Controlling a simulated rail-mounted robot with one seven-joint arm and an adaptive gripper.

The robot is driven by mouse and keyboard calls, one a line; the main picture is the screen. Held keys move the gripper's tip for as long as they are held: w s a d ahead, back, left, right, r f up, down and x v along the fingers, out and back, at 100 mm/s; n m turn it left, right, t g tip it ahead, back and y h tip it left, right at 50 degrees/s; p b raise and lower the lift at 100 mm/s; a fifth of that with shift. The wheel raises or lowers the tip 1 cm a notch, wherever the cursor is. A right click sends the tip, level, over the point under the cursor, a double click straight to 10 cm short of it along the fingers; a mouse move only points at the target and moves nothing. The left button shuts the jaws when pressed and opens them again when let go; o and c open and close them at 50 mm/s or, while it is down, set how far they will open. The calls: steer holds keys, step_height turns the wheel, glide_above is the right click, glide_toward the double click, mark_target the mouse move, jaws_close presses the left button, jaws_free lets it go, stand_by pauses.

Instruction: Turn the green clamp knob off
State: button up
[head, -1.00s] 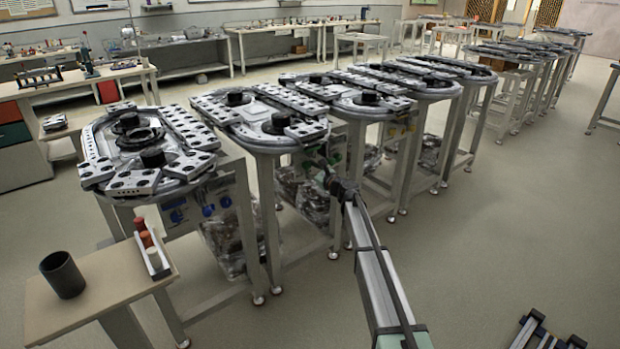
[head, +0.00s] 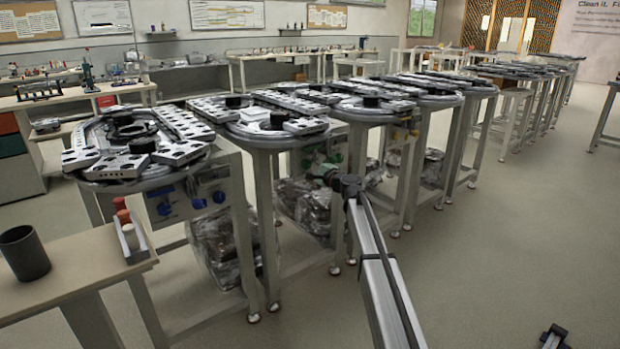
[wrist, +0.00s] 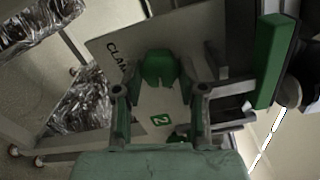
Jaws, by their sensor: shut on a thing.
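The green clamp knob (wrist: 158,68) shows in the wrist view on a grey panel (wrist: 120,60) lettered "CLAM…", the rest of the word being hidden. A green label "2" (wrist: 159,121) is below the knob. My gripper (wrist: 160,92) has one finger on each side of the knob and is shut on it; the exact contact is hard to see. In the head view my gripper (head: 324,171) is at the front panel under the second ring-track table (head: 262,141). The knob cannot be clearly told apart there.
A green block (wrist: 271,60) is right of the knob. Plastic-wrapped bundles (head: 302,205) lie under the tables. A side table (head: 75,275) with a dark cup (head: 24,254) stands at the front left. The floor (head: 500,240) at right is mostly clear.

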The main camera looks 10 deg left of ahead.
steer(key=shift+w+n+b, duration=0.1)
steer(key=shift+n+b, duration=1.4)
steer(key=shift+b, duration=0.1)
steer(key=shift+r, duration=0.1)
steer(key=o, duration=1.1)
steer(key=shift+a, duration=0.1)
steer(key=shift+o, duration=0.2)
steer(key=v, duration=1.2)
